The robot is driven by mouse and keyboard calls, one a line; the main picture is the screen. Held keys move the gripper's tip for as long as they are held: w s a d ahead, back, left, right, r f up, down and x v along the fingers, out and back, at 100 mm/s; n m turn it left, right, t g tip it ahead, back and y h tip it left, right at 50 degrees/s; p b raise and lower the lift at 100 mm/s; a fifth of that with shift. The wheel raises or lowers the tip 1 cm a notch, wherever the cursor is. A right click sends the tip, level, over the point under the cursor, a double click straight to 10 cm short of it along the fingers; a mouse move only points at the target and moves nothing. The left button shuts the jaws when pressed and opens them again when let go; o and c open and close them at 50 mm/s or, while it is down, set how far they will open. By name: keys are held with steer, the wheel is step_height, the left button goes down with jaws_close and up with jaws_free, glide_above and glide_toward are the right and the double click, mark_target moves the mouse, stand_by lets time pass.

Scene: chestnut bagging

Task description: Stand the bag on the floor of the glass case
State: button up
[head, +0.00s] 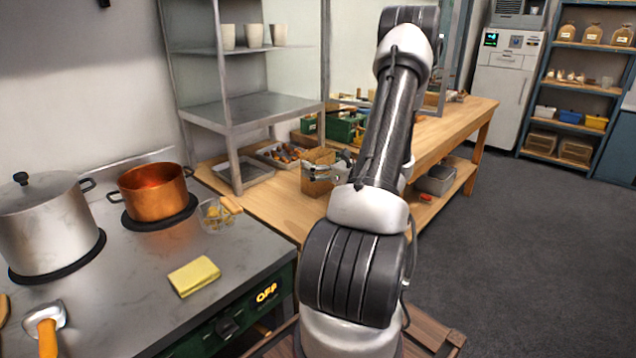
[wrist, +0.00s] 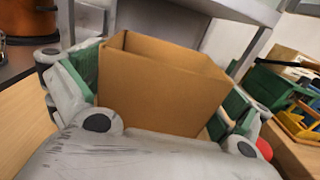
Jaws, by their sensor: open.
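The brown paper bag (head: 317,184) stands open-topped on the wooden bench, left of my arm in the head view. In the wrist view the bag (wrist: 160,88) fills the middle; its contents are hidden. My gripper (head: 332,170) is open. Its green-padded fingers stand on both sides of the bag in the wrist view (wrist: 158,98); I cannot tell if the pads touch it. A tall framed case with clear panes (head: 347,45) seems to stand on the bench behind my arm, partly hidden by it. Its floor is not clearly visible.
A steel shelf unit (head: 245,108) with cups on top stands left of the bag. Trays (head: 247,174) lie under it. A green crate (head: 340,128) is behind the bag. The stove (head: 130,270) with pots is at left. The dark floor at right is clear.

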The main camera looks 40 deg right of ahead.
steer(key=shift+w, duration=0.1)
steer(key=c, duration=1.5)
steer(key=shift+r, duration=0.1)
